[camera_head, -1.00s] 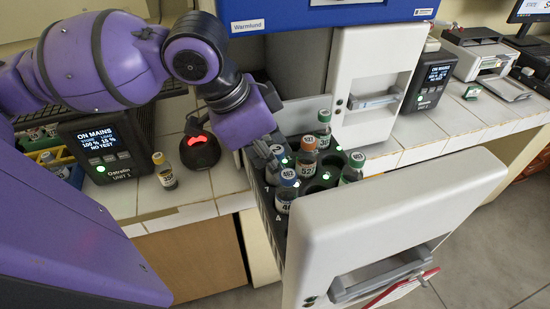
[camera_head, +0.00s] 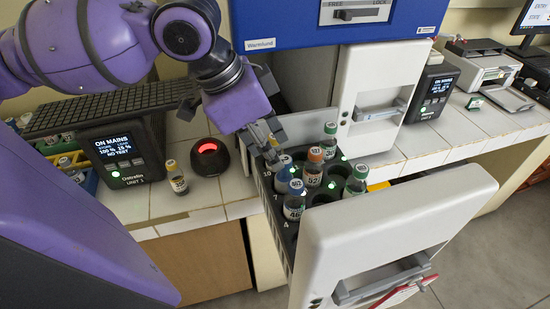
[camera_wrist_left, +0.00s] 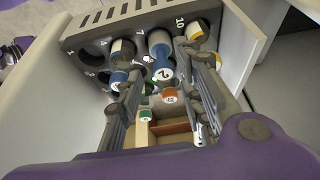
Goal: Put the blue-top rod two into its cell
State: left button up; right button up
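A blue-top rod marked 2 (camera_wrist_left: 161,73) stands in the drawer rack (camera_wrist_left: 72,45), seen between the finger pads in the wrist view with room on both sides. In the head view a blue-top rod (camera_head: 285,174) sits in the rack just below my left gripper (camera_head: 265,140); its label is too small to read. My left gripper is open, and its fingers also show in the wrist view (camera_wrist_left: 165,78). Another blue-top rod (camera_head: 294,203), an orange-top rod (camera_head: 312,170) and two green-top rods (camera_head: 328,145) stand nearby. My right gripper is out of view.
The open drawer's white front (camera_head: 400,225) stands at the right of the rack. A yellow-top vial (camera_head: 175,178), a black device with a red light (camera_head: 209,157) and a display unit (camera_head: 118,155) are on the tiled counter at left.

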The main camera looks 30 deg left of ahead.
pick_arm(q)
jog(key=shift+p+v, duration=0.8)
jog(key=shift+v, duration=1.95)
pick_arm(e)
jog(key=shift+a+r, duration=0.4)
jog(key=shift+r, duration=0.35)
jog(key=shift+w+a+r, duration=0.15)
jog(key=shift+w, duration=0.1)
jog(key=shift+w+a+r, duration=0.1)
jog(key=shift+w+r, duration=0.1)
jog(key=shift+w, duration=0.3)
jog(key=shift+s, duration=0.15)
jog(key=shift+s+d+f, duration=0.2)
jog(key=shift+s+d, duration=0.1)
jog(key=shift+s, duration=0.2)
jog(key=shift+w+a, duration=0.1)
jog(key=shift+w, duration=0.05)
